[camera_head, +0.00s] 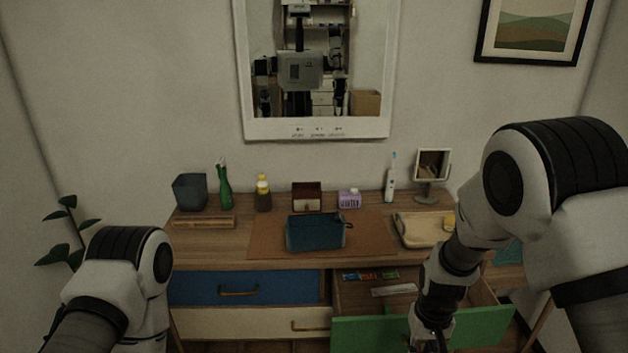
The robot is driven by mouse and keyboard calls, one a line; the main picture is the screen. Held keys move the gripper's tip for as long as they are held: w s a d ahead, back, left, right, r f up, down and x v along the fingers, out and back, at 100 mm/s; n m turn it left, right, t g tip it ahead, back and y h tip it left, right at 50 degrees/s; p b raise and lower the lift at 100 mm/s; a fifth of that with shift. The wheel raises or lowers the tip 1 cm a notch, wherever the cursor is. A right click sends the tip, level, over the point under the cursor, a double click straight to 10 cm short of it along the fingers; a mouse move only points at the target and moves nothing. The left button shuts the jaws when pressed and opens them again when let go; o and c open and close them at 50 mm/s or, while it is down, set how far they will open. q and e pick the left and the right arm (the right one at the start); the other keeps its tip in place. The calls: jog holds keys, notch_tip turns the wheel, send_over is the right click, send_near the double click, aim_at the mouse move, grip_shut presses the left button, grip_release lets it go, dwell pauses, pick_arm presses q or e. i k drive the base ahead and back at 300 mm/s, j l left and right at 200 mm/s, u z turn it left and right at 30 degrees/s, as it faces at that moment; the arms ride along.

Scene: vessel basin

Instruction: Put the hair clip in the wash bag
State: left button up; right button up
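The wash bag, seemingly the dark teal bag (313,235), stands on the brown mat in the middle of the dresser top. I cannot see clearly whether its top is open. An open drawer with a green front (368,332) lies to the right below it. Small blue, red and green items (369,276) lie at the back of this drawer; which one is the hair clip is too small to tell. My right gripper (430,344) is low at the green drawer front, partly cut off by the lower edge, and its fingers are unclear. My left gripper is out of view.
A pale tray (414,229) with a yellow item sits right of the bag. A dark cup (189,192), green bottle (225,188), purple box (349,199), toothbrush (390,180) and small mirror (431,175) line the back. A blue drawer (245,287) is closed.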

aim_at(318, 243)
jog(key=i+j, duration=0.2)
jog(key=j, duration=0.15)
jog(key=i+j, duration=0.15)
jog(key=j, duration=0.2)
jog(key=i+j, duration=0.35)
jog(key=j, duration=0.3)
